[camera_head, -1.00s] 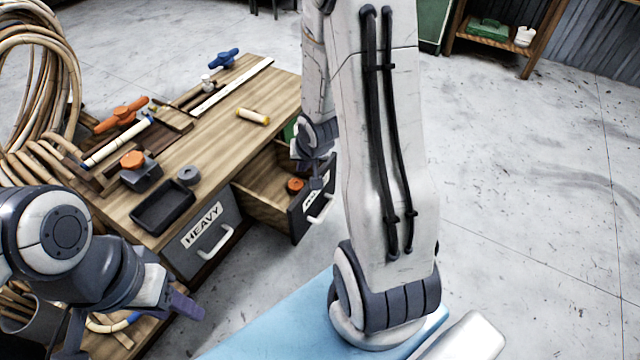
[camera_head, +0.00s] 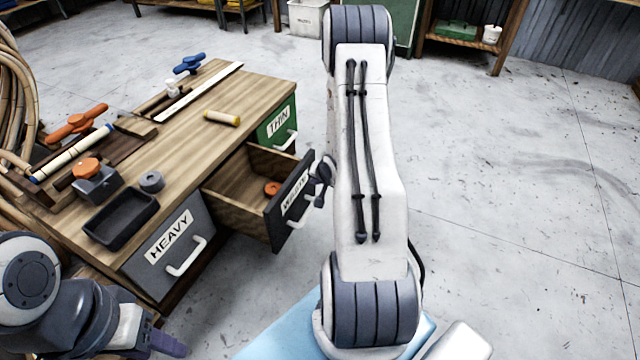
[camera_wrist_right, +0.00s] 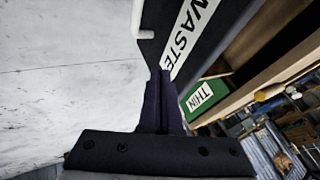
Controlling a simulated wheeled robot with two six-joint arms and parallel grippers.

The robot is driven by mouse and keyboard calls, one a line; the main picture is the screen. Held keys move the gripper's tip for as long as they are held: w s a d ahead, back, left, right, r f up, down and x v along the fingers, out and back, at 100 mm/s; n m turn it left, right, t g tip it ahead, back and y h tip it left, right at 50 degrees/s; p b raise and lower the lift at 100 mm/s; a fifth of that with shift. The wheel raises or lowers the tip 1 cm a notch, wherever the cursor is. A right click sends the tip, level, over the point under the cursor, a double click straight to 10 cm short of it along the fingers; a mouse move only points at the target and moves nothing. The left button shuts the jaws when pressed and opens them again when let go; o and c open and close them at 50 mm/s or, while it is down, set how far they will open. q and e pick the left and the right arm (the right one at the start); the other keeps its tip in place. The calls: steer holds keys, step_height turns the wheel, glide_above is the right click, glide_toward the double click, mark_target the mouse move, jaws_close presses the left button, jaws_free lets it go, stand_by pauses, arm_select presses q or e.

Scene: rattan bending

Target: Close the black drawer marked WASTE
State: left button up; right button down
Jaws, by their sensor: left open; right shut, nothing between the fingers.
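The black WASTE drawer (camera_head: 272,226) stands pulled out of the wooden workbench, between the HEAVY and THIN drawers. Its front panel with white label and handle also shows in the right wrist view (camera_wrist_right: 205,45). An orange round piece (camera_head: 272,188) lies inside it. My right gripper (camera_head: 321,182) is shut and empty, on the outer side of the drawer front. In the right wrist view its fingertips (camera_wrist_right: 160,78) overlap the front near the label's end; I cannot tell if they touch. My left gripper (camera_head: 168,345) is open and empty, low at the left, partly visible.
The grey HEAVY drawer (camera_head: 168,246) and green THIN drawer (camera_head: 276,128) are closed. On the bench top (camera_head: 190,145) lie a yellow roll (camera_head: 222,117), a black tray (camera_head: 120,220) and clamps. Clear floor (camera_head: 500,200) lies to the right.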

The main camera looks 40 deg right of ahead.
mark_target(299, 178)
steer(key=shift+w+a+b, duration=0.2)
steer(key=shift+w+a, duration=0.05)
steer(key=shift+w, duration=0.35)
steer(key=shift+w+a+b, duration=0.2)
steer(key=shift+w+a, duration=0.1)
steer(key=shift+w, duration=0.3)
steer(key=shift+w+a+b, duration=0.2)
steer(key=shift+w+a, duration=0.05)
steer(key=shift+w, duration=0.35)
arm_select(q)
steer(key=shift+f, duration=0.9)
arm_select(e)
steer(key=shift+r, duration=0.1)
